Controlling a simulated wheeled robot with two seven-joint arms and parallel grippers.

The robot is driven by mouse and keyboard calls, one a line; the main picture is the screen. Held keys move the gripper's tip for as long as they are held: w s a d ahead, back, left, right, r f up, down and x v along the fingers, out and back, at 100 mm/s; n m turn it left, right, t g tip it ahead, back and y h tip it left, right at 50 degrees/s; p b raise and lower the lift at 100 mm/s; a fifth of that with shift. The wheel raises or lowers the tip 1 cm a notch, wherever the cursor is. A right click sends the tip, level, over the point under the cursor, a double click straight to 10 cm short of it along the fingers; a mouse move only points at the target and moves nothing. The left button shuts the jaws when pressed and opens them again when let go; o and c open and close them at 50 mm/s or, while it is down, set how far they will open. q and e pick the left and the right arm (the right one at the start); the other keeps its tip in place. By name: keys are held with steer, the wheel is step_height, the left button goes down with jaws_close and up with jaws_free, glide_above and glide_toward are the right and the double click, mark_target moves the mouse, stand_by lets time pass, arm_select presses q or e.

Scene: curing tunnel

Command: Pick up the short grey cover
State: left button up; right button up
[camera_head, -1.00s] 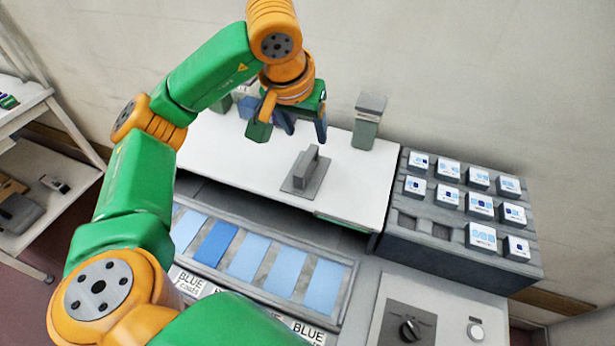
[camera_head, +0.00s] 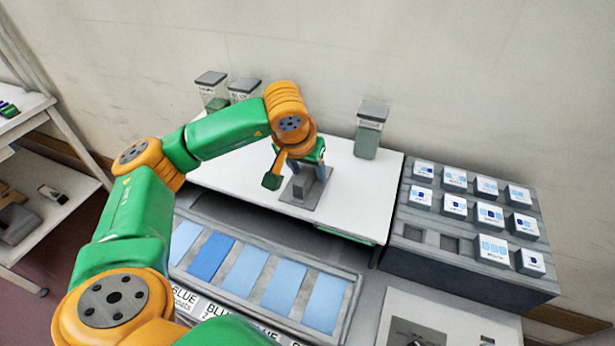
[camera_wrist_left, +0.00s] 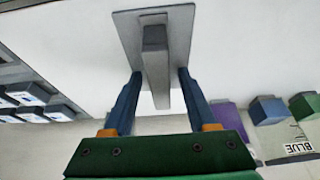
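The short grey cover (camera_head: 303,201) lies on the white table; it is a flat grey plate with an upright bar-like handle. In the left wrist view the plate (camera_wrist_left: 180,24) is at the top, with the handle (camera_wrist_left: 155,62) pointing towards my gripper. My left gripper (camera_head: 302,178) is over the cover. In the wrist view its two blue fingers (camera_wrist_left: 160,76) are open, one on each side of the handle, with a visible gap on both sides. My left arm hides part of the cover in the head view. My right gripper is not in view.
Lidded jars (camera_head: 370,130) stand at the back of the white table (camera_head: 352,190). A grey rack (camera_head: 440,262) of labelled blocks is at right. A framed row of blue sample panels (camera_head: 244,268) lies in front. A shelf (camera_head: 40,195) stands at far left.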

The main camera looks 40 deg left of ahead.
arm_select(q)
jaws_close()
steer(key=shift+r, duration=0.15)
